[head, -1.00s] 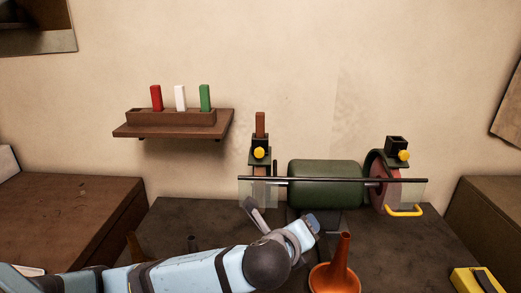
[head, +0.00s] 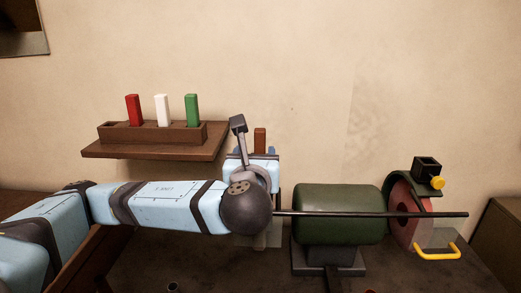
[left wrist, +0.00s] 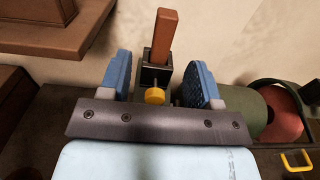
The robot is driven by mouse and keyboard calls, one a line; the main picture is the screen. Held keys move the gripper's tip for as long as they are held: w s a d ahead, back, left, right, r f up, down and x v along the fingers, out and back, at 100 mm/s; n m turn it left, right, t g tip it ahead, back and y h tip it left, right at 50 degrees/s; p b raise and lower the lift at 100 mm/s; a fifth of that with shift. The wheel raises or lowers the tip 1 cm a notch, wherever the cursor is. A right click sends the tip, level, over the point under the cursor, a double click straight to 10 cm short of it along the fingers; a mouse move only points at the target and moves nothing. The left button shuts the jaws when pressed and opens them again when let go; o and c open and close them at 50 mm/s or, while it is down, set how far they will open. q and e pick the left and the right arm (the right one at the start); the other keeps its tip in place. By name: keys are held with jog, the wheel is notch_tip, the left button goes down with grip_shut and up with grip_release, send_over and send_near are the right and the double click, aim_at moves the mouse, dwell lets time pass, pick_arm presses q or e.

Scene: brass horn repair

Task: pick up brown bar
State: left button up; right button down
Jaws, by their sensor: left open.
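The brown bar (left wrist: 164,38) stands upright in a black holder (left wrist: 155,75) with a yellow knob (left wrist: 154,96) in the left wrist view. In the head view only the top of the brown bar (head: 260,140) shows above my gripper. My left gripper (left wrist: 160,80) is open, with one blue finger pad on each side of the holder and bar in the picture. In the head view my left gripper (head: 256,153) hides the holder. I cannot tell how far the pads are from the bar in depth. My right gripper is out of view.
A green grinder (head: 337,212) with a long dark rod across its front stands to the right. An empty black holder (head: 426,167) sits above its wheel. A wall shelf (head: 155,150) carries a rack (head: 150,132) with red, white and green bars.

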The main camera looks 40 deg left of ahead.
aim_at(259, 141)
pick_arm(q)
jog(key=x, duration=0.4)
jog(key=shift+w+a+r, duration=0.1)
jog(key=shift+w+a, duration=0.35)
jog(key=shift+w, duration=0.25)
jog(key=x, duration=0.2)
jog(key=p+x, duration=0.1)
jog(key=x, duration=0.1)
jog(key=shift+w+d+p, duration=0.15)
jog(key=shift+w+p, duration=0.15)
jog(key=shift+w, duration=0.3)
jog(key=shift+c, duration=0.4)
jog(key=c, duration=0.9)
